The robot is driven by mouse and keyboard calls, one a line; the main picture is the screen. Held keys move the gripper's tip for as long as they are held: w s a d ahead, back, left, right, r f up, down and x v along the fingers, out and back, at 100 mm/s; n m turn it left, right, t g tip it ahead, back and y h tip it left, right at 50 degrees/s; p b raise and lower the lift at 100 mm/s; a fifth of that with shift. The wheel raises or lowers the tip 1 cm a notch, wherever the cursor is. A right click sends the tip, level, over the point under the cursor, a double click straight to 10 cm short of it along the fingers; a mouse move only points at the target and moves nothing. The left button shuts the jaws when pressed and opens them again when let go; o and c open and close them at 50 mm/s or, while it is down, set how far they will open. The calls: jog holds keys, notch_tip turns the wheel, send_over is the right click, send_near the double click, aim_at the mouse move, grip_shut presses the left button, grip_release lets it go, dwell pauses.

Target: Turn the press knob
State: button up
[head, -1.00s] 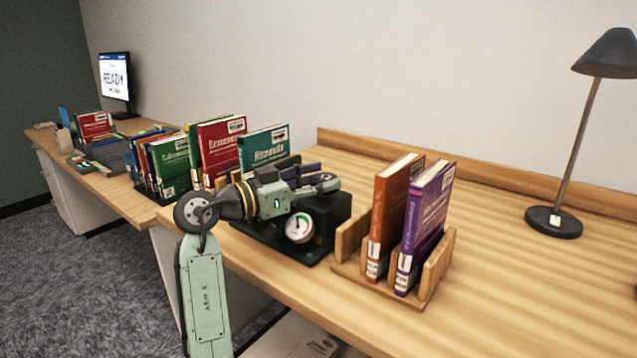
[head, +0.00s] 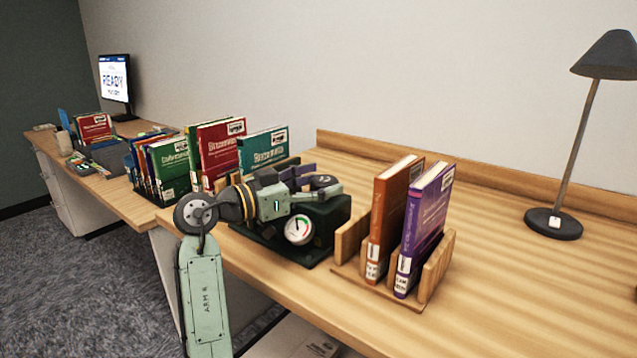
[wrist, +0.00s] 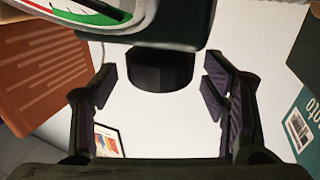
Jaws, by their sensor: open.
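The press (head: 328,222) is a dark green box on a base at the desk's front edge, with a round white gauge (head: 299,229) on its front. In the wrist view, the press body (wrist: 185,25) and part of the gauge (wrist: 70,12) fill the top. The press knob (wrist: 160,72) is a short black many-sided cylinder sticking out of the body. My gripper (wrist: 160,92) is open, with one finger on each side of the knob and a visible gap to it on both sides.
A wooden rack (head: 437,268) with an orange book (head: 388,215) and a purple book (head: 424,225) stands close right of the press. Several books (head: 218,150) stand left and behind. A lamp (head: 553,223) stands at the far right; the desk before it is clear.

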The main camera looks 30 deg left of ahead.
jog(key=v, duration=1.2)
dwell(0.4)
